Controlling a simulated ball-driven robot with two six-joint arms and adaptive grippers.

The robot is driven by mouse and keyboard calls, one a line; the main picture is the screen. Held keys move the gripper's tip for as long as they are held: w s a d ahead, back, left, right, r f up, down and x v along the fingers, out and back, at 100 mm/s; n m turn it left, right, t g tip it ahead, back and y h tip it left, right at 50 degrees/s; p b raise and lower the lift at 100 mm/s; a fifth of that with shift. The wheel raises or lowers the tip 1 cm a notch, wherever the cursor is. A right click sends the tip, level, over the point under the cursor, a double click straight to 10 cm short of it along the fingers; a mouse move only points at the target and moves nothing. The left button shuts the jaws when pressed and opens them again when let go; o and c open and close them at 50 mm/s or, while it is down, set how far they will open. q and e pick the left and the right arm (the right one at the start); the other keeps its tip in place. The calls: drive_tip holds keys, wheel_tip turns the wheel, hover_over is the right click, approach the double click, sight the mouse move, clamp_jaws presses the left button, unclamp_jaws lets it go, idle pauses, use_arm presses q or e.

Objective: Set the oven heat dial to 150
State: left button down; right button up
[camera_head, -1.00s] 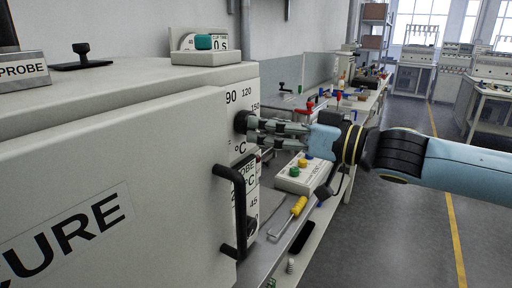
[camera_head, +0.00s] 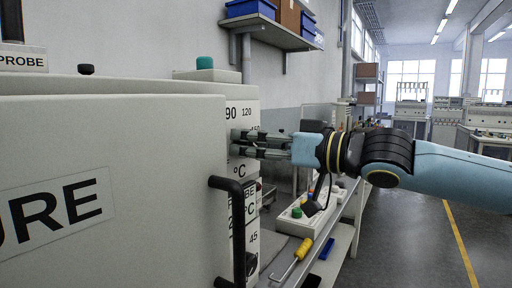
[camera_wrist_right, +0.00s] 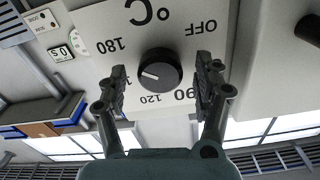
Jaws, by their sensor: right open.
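The heat dial (camera_wrist_right: 160,68) is a round black knob with a white pointer line on the oven's pale front panel (camera_wrist_right: 185,18). In the right wrist view the panel appears upside down, with 180, 120, 90 and OFF around the dial. The pointer line is toward the left, near a label partly hidden by a finger; I cannot read the exact setting. My right gripper (camera_wrist_right: 160,78) is open, its two fingers on either side of the dial with gaps between. In the head view the right gripper (camera_head: 238,144) is at the panel and hides the dial. My left gripper is not visible.
The oven door (camera_head: 100,180) with its black handle (camera_head: 236,225) stands left of and below my right gripper. A bench with a button box (camera_head: 298,222) and a yellow-handled tool (camera_head: 303,248) lies below. A shelf (camera_head: 265,25) hangs behind. The floor at right is clear.

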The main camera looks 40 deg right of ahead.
drive_tip(key=c, duration=1.2)
drive_tip(key=shift+n, duration=0.4)
drive_tip(key=n, duration=0.4)
drive_tip(key=shift+f+b, duration=0.1)
drive_tip(key=shift+b, duration=0.25)
drive_tip(key=n+b, duration=0.1)
drive_tip(key=n, duration=0.3)
drive_tip(key=shift+n, duration=0.4)
drive_tip(key=o, duration=1.2)
